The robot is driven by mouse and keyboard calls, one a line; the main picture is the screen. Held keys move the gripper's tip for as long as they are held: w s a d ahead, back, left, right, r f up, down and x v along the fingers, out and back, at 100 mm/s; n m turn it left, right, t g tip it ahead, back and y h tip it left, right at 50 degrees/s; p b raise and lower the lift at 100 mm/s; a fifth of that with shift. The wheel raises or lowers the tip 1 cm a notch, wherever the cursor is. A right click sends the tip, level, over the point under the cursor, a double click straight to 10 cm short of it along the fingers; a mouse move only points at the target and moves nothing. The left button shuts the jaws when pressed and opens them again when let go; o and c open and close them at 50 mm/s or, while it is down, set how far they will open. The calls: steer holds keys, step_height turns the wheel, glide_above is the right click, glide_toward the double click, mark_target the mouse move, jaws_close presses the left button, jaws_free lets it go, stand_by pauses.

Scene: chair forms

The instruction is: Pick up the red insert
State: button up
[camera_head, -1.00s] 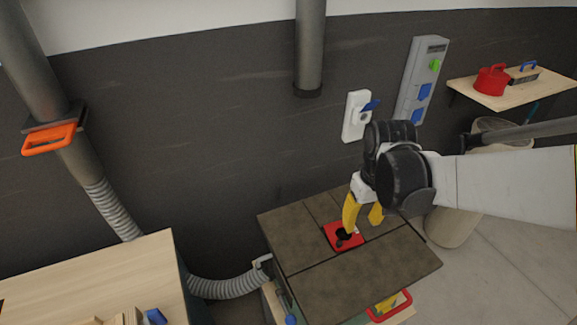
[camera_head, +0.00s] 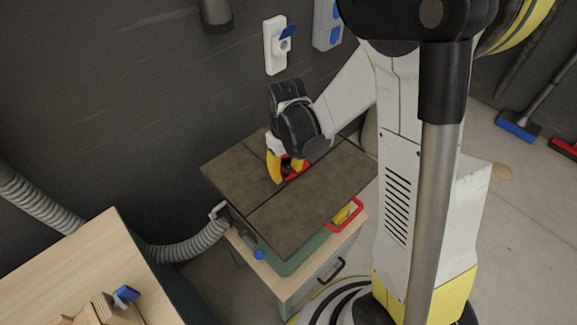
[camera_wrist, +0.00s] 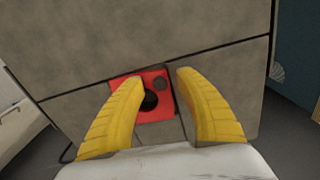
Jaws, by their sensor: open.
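The red insert (camera_wrist: 152,107) is a flat red square set in the brown top of the machine table (camera_head: 312,203). It has a large black hole and a smaller dark round spot. My gripper (camera_wrist: 159,78) has two yellow fingers, spread apart on either side of the insert in the wrist view. The fingers look open with nothing between them but the view of the insert. In the head view the insert (camera_head: 292,171) is mostly hidden behind my gripper (camera_head: 286,174). I cannot tell whether the fingertips touch the tabletop.
A red-framed switch (camera_head: 343,216) and a blue knob (camera_head: 260,254) are on the table's side. A grey hose (camera_head: 190,245) joins its left. A wooden bench (camera_head: 75,262) stands at lower left. A dark wall rises behind. Brushes (camera_head: 517,124) lie on the floor at right.

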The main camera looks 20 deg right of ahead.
steer(key=shift+f, duration=0.3)
jaws_close()
steer(key=shift+r, duration=0.1)
